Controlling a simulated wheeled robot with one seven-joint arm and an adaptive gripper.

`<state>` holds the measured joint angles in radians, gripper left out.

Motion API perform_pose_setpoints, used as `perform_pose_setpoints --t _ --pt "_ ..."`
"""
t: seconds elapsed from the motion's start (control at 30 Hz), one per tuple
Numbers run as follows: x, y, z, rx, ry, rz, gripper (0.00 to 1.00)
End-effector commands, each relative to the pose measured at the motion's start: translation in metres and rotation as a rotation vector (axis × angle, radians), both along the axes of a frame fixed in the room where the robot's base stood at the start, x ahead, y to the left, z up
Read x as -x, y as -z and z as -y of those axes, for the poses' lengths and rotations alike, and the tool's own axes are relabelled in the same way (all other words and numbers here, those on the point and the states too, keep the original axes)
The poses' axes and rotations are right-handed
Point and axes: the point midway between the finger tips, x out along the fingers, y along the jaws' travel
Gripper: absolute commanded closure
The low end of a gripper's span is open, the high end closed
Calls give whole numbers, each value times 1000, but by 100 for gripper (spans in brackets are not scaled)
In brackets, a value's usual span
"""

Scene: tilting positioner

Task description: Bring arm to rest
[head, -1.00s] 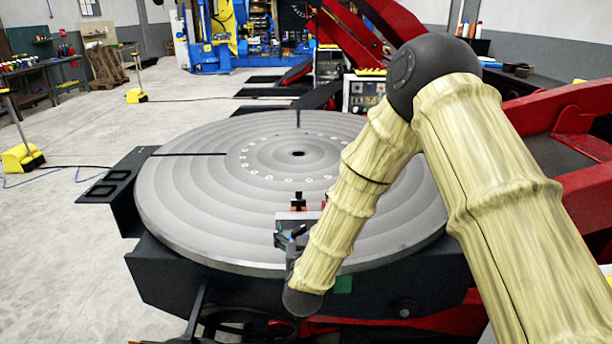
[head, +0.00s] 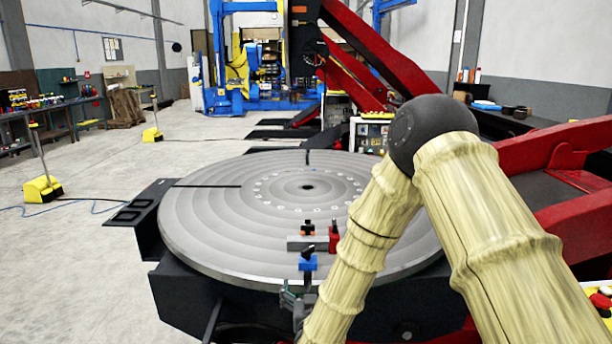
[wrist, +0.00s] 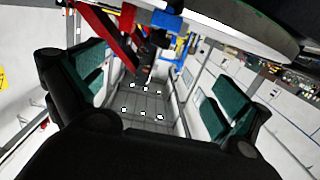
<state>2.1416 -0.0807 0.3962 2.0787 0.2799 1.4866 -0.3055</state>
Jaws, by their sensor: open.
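My gripper (head: 300,302) is at the near edge of the round grey turntable (head: 200,225), low in the head view and partly hidden behind my own arm. In the wrist view, my gripper (wrist: 158,88) is open, its green-padded fingers wide apart with nothing between the pads. A blue block with a black knob (head: 307,262) is at the turntable's near edge, just above my gripper in the picture. A blue part also shows at the top of the wrist view (wrist: 167,20). Whether the gripper touches it, I cannot tell.
A grey bar with a black knob (head: 304,243) and a red piece (head: 333,238) sit on the turntable. A dark bracket (head: 140,212) juts out at its left. Red machine arms (head: 570,160) are at the right. Open floor (head: 90,270) is at the left.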

Motion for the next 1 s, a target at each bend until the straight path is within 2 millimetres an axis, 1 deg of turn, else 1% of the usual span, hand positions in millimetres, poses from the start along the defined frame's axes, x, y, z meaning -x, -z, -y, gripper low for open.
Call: perform_pose_setpoints --t 0.03,0.17,0.27,0.37,0.47,0.5,0.57,0.6,0.67,0.7,0.77,0.8,0.87,0.9,0.97,1.0 --pt "4 11 7 2 0 -26 0" --pt "15 35 18 4 -8 -88 0" --pt "26 59 26 5 -18 -147 0" --pt "41 87 36 8 -28 -221 0" --pt "63 121 49 9 -39 -316 0" --pt "75 137 56 9 -43 -362 0" --pt "96 162 68 8 -48 -440 0" --pt "110 178 76 9 -50 -491 0" --pt "134 202 87 7 -53 -572 0" --pt "150 216 95 6 -53 -623 0" --pt "176 236 107 6 -54 -703 0" --pt "193 249 115 4 -52 -755 0" --pt "221 266 126 2 -49 -834 0" --pt "240 277 135 0 -45 -888 0" --pt "269 291 146 -2 -38 -967 0" --pt "289 300 154 -5 -33 -1020 0"
